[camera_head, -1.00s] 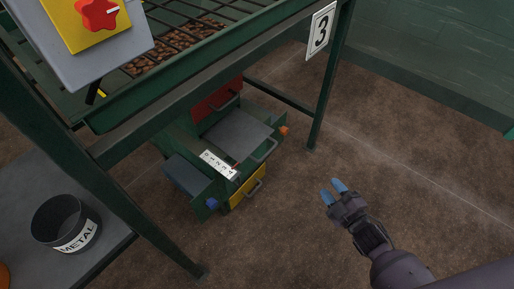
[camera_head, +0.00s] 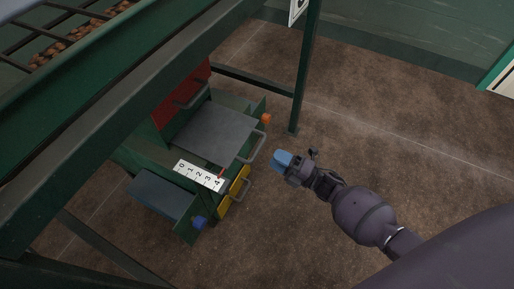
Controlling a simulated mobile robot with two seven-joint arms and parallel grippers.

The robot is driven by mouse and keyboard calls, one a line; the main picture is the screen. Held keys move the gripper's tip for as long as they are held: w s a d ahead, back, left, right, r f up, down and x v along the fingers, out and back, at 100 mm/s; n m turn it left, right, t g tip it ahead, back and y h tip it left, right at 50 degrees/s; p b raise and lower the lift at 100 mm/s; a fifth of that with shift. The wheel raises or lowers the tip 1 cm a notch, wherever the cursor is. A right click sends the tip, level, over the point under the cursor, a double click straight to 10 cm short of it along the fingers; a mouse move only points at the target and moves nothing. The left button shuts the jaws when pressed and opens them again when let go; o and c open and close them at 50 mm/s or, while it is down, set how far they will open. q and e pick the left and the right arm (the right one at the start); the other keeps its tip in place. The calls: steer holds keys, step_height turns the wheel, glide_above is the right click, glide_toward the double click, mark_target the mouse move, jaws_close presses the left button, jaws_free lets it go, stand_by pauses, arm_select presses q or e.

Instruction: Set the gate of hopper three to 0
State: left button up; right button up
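Under the green hopper frame, a grey sliding gate plate (camera_head: 215,132) extends to the right and ends in a grey loop handle (camera_head: 257,148). A white scale (camera_head: 198,175) marked 0 to 4 lies along its near side, with 4 at the handle end. A small red mark (camera_head: 221,173) shows near the 3 to 4 end. My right gripper (camera_head: 282,160) has blue fingertips and appears just right of the handle; contact is not clear. Its fingers overlap in this view, so their opening is hidden. My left gripper is out of view.
Orange (camera_head: 266,118) and blue (camera_head: 199,223) knobs stick out. A green post (camera_head: 305,70) stands behind. Brown floor on the right is clear.

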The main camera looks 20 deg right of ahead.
mark_target(258, 148)
steer(key=x, duration=0.7)
steer(key=shift+f+b, duration=0.1)
steer(key=shift+b, duration=0.2)
jaws_close()
